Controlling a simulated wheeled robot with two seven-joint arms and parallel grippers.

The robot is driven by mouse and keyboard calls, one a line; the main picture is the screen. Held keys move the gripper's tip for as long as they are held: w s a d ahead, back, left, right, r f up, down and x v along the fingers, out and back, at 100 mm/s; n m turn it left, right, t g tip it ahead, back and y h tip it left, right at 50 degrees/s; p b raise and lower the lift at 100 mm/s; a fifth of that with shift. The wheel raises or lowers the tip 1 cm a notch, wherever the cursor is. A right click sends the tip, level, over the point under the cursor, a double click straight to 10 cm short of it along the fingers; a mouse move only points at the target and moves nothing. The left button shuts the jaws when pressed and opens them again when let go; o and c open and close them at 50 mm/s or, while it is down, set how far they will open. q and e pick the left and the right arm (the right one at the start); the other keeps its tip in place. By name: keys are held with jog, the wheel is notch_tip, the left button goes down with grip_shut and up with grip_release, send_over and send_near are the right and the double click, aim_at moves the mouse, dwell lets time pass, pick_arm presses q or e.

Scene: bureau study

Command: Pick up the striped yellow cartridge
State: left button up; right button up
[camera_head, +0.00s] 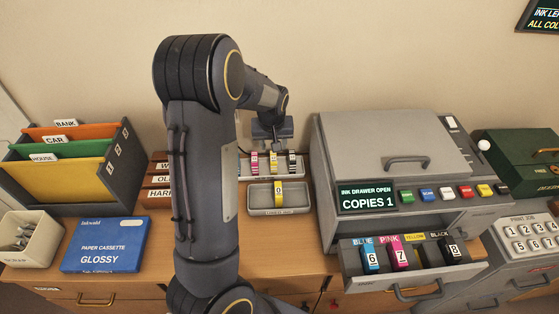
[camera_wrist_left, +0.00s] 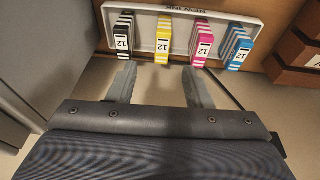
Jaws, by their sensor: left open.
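The striped yellow cartridge (camera_wrist_left: 162,40) stands in the white NEW INK tray (camera_wrist_left: 228,14), between the black striped cartridge (camera_wrist_left: 123,37) and the pink one (camera_wrist_left: 202,42). In the head view the yellow cartridge (camera_head: 273,163) shows just below my left gripper (camera_head: 272,143). In the left wrist view my left gripper (camera_wrist_left: 160,70) is open and empty, its two fingers apart. Its fingertips are short of the tray in that picture, with the yellow cartridge between their lines. I cannot tell the exact gap. My right gripper is not in view.
A front tray (camera_head: 262,211) holds another yellow cartridge (camera_head: 279,194) marked 0. A blue striped cartridge (camera_wrist_left: 236,47) stands beside the pink one. The grey printer (camera_head: 395,150) is at right, its ink drawer (camera_head: 415,274) open. The paper cassette box (camera_head: 104,245) lies left.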

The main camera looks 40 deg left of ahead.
aim_at(273, 157)
pick_arm(q)
jog(key=shift+w+a+f, duration=0.4)
jog(key=shift+w+f, duration=0.1)
jog(key=shift+f, duration=0.25)
jog(key=x, duration=0.2)
jog(key=p+x, duration=0.1)
jog(key=x, duration=0.4)
jog(key=shift+s+f, duration=0.2)
jog(key=shift+s, duration=0.15)
jog(key=shift+d, duration=0.1)
grip_shut()
jog(key=shift+r, duration=0.1)
